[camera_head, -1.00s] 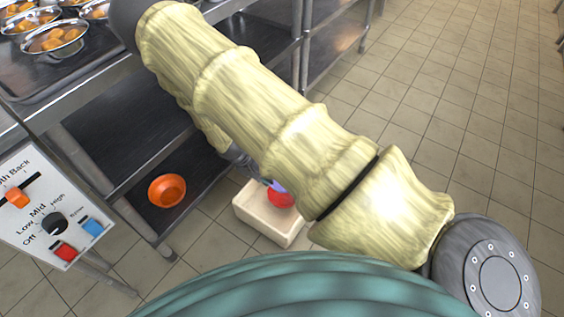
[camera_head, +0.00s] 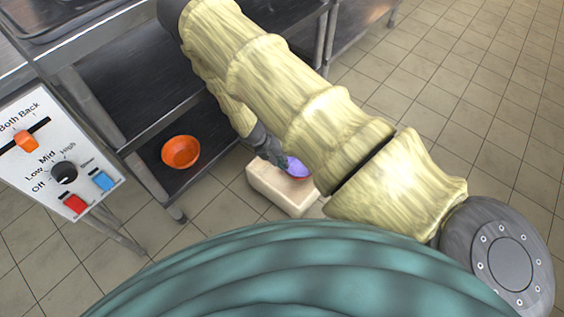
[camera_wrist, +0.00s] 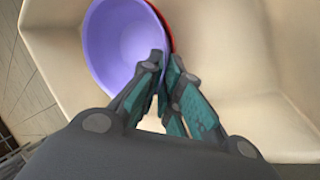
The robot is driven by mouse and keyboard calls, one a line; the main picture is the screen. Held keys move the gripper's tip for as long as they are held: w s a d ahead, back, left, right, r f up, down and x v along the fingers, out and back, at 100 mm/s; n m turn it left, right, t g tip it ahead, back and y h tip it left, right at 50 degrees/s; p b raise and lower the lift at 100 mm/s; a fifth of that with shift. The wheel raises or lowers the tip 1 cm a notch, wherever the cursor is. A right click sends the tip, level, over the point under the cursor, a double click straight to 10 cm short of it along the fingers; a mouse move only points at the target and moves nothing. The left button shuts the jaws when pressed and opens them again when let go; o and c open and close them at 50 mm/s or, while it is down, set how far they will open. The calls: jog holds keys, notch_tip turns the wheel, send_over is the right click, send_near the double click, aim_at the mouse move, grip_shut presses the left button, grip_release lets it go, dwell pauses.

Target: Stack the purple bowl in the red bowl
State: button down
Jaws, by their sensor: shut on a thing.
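The purple bowl (camera_wrist: 122,45) fills the upper left of the wrist view, and it shows as a small patch beside my arm in the head view (camera_head: 297,168). My gripper (camera_wrist: 167,68) is shut on its right rim, one finger inside the bowl and one outside. The red bowl (camera_wrist: 164,22) shows only as a thin strip along the purple bowl's right edge; the rest is hidden under or behind it. I cannot tell whether the purple bowl rests fully in the red one.
Both bowls are at a cream box (camera_head: 283,192) on the tiled floor. An orange bowl (camera_head: 181,152) sits on the lower shelf of the metal rack to the left. A control panel (camera_head: 62,160) stands at the far left. Open floor lies to the right.

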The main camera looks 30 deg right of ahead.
dwell(0.3)
jog(key=c, duration=1.6)
grip_release()
jog(key=shift+c, duration=0.2)
jog(key=shift+r, duration=0.2)
jog(key=p+v, duration=0.4)
jog(key=v, duration=0.8)
